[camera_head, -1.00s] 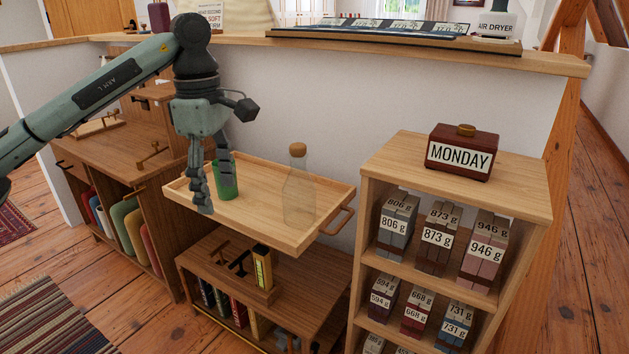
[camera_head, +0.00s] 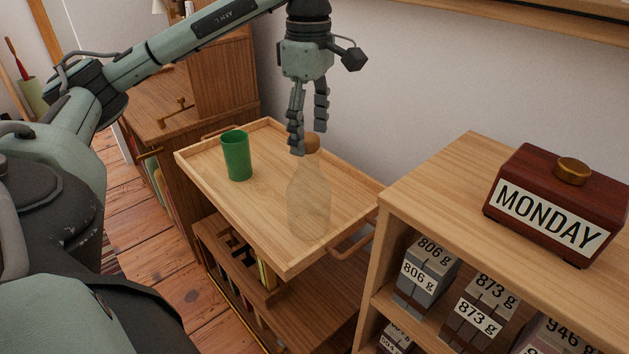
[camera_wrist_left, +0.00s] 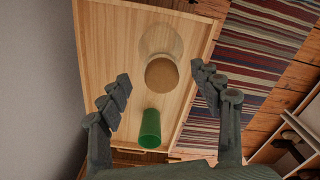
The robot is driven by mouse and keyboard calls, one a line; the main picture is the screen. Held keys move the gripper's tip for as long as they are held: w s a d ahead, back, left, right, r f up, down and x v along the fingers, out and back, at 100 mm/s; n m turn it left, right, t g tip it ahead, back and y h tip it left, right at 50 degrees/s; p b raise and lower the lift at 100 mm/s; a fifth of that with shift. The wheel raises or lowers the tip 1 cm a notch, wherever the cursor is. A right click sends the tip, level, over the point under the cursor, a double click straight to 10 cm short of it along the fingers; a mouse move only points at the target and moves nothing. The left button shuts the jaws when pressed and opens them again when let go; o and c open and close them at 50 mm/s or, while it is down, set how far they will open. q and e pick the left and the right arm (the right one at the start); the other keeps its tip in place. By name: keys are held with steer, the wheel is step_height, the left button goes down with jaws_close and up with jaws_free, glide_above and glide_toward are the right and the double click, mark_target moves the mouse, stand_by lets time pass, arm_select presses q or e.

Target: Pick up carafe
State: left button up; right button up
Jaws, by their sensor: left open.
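The carafe (camera_head: 308,200) is clear glass with a round cork stopper (camera_head: 311,143). It stands upright on a light wooden tray (camera_head: 208,185), toward its right end. In the left wrist view the cork (camera_wrist_left: 161,74) lies between my fingers, with the glass (camera_wrist_left: 160,38) faint beyond it. My left gripper (camera_head: 308,146) points down above the carafe, its fingers open; in the head view they overlap the cork's upper left. It also shows open in the left wrist view (camera_wrist_left: 162,88). Whether a finger touches the cork I cannot tell. My right gripper is out of view.
A green cup (camera_head: 237,156) stands on the tray left of the carafe. A wooden shelf (camera_head: 440,180) with a MONDAY box (camera_head: 556,205) and labelled weights is close on the right. A white wall (camera_head: 420,90) rises behind the tray.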

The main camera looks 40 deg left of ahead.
mark_target(308, 156)
arm_select(q)
steer(key=f, duration=0.5)
steer(key=shift+s+a+f, duration=0.1)
steer(key=shift+s+f, duration=0.1)
steer(key=shift+f, duration=0.1)
jaws_close()
steer(key=shift+w+r, duration=0.1)
